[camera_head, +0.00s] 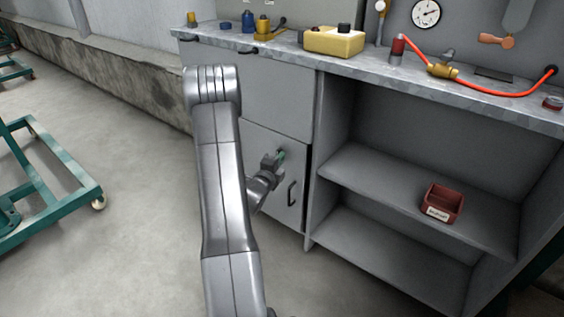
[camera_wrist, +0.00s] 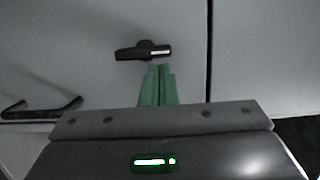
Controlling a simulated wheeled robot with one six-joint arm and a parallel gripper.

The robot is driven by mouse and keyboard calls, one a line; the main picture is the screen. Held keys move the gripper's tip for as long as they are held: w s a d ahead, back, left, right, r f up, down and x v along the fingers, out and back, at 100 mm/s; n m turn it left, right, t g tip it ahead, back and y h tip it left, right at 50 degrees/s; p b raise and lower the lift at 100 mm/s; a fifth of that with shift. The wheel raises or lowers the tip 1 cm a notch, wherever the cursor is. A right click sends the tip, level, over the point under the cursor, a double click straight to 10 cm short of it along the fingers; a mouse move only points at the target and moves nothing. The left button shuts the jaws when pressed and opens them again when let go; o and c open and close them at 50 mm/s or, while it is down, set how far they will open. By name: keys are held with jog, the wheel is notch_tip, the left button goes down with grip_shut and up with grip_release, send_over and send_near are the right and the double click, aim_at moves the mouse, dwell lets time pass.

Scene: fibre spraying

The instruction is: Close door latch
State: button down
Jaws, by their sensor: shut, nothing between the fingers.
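The grey lower cabinet door (camera_head: 256,140) is in the middle of the head view and looks closed or nearly so. Its black bar handle (camera_head: 292,193) also shows at the left of the wrist view (camera_wrist: 40,107). The black door latch (camera_wrist: 143,50) sits on the grey panel in the wrist view, its lever lying across the picture with a bright end to the right. My gripper (camera_head: 281,156) is at the door above the handle. Its green fingers (camera_wrist: 160,68) are shut and empty, with tips just below the latch in the wrist view; I cannot tell whether they touch it.
A dark seam (camera_wrist: 209,50) runs right of the latch. Open shelves (camera_head: 410,190) with a red bin (camera_head: 441,203) stand right of the door. The worktop (camera_head: 375,65) above carries a yellow box (camera_head: 334,41) and a red hose (camera_head: 490,86). Floor at left is clear up to a green frame (camera_head: 50,190).

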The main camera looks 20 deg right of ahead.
dwell(0.3)
jog(key=shift+r+n, duration=0.1)
jog(key=shift+n, duration=0.5)
